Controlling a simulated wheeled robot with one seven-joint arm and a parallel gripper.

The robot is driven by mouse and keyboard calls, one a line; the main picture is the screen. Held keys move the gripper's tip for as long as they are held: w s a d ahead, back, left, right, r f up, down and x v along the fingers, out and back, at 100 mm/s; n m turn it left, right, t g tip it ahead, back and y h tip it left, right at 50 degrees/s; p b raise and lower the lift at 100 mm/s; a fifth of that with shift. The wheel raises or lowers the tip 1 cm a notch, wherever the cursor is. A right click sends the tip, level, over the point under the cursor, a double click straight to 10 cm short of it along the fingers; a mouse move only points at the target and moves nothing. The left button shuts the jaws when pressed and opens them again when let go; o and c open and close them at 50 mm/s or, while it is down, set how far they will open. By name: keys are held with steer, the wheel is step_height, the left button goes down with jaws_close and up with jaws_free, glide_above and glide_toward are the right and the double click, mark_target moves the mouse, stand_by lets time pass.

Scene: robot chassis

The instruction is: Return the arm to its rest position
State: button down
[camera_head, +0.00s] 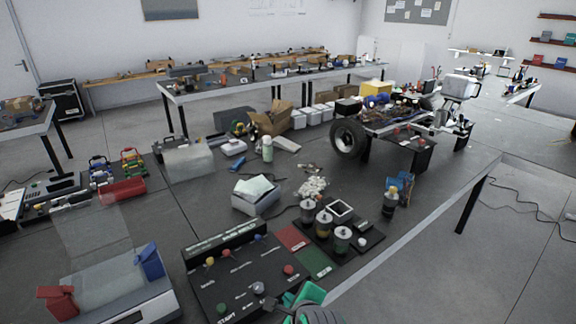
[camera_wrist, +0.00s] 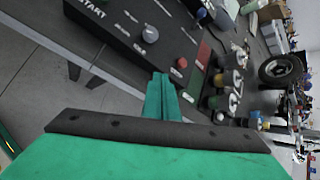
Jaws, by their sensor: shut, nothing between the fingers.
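My gripper (camera_head: 304,297) shows at the bottom of the head view, green with dark parts, at the near edge of the table. In the wrist view the green fingers (camera_wrist: 162,97) are together with nothing between them. They are beside a black control panel (camera_head: 243,281) with coloured knobs and the word START. The panel also shows in the wrist view (camera_wrist: 130,29). Most of my arm is out of the head view. I cannot tell whether the fingers touch the panel or table.
A red and a green pad (camera_head: 313,262) lie right of the panel, with lidded jars (camera_head: 342,240) beyond. A machine with blue and red ends (camera_head: 112,290) stands at left. A white box (camera_head: 256,195) stands behind the panel. Open floor (camera_head: 440,270) lies to the right.

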steer(key=s+a+f+n+t+h, duration=0.25)
steer(key=s+f+n, duration=0.65)
steer(key=s+f, duration=0.45)
steer(key=s+d+r+n+t, duration=0.1)
steer(key=s+r+n+t, duration=0.1)
steer(key=s+n, duration=0.5)
steer(key=s+d+r+n+t, duration=0.1)
steer(key=s+r+n, duration=0.3)
steer(key=s, duration=1.1)
steer(key=shift+s+r+n+t, duration=0.15)
steer(key=shift+n+t, duration=0.4)
steer(key=shift+n, duration=1.15)
